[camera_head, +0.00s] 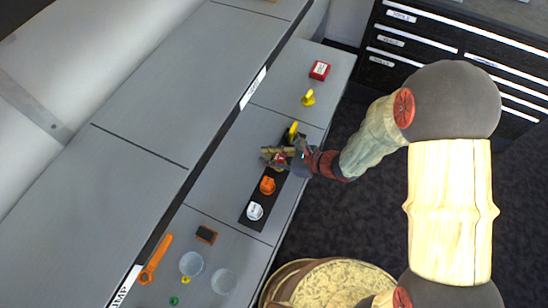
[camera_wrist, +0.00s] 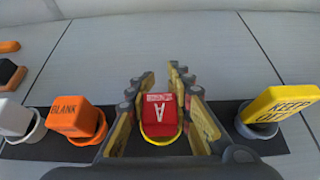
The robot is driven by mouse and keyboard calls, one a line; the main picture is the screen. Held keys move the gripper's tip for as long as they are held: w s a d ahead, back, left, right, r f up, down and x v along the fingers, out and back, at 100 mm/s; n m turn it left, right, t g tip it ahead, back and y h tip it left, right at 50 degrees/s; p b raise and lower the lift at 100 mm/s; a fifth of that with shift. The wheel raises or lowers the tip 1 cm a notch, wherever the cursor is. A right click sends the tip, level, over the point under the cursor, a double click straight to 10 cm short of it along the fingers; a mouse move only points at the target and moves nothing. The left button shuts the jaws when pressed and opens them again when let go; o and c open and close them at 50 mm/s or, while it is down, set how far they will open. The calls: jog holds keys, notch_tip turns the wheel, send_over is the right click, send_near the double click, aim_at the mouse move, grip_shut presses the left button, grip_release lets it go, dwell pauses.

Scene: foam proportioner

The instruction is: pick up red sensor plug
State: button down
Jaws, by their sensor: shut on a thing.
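The red sensor plug (camera_wrist: 160,114), marked with a white letter A, sits between the fingers of my gripper (camera_wrist: 160,105) in the wrist view. A yellow ring (camera_wrist: 161,140) shows around its lower part. I cannot tell whether the plug is seated in the ring or raised from it. My gripper (camera_head: 284,155) is shut on the plug above the black strip (camera_head: 250,207) in the head view, where the arm and fingers mostly hide the plug.
An orange BLANK plug (camera_wrist: 75,117) and a white plug (camera_wrist: 15,117) stand left of my gripper in the wrist view. A yellow KEEP OUT plug (camera_wrist: 278,107) stands close on the right. A red box (camera_head: 319,70), an orange wrench (camera_head: 155,259) and clear dishes (camera_head: 191,263) lie farther off.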

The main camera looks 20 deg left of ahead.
jog(key=shift+r, duration=0.45)
notch_tip(320, 180, up, 2)
jog(key=shift+r+p, duration=0.15)
jog(key=shift+p, duration=0.4)
jog(key=s+d+r+p, duration=0.4)
jog(key=s+r, duration=0.1)
jog(key=r, duration=0.2)
jog(key=s+d+r+p, duration=0.3)
jog(key=s+d+r, duration=0.2)
jog(key=r, duration=0.3)
jog(key=shift+s+p, duration=0.3)
jog(key=shift+p, duration=0.05)
jog(key=shift+d+f, duration=0.1)
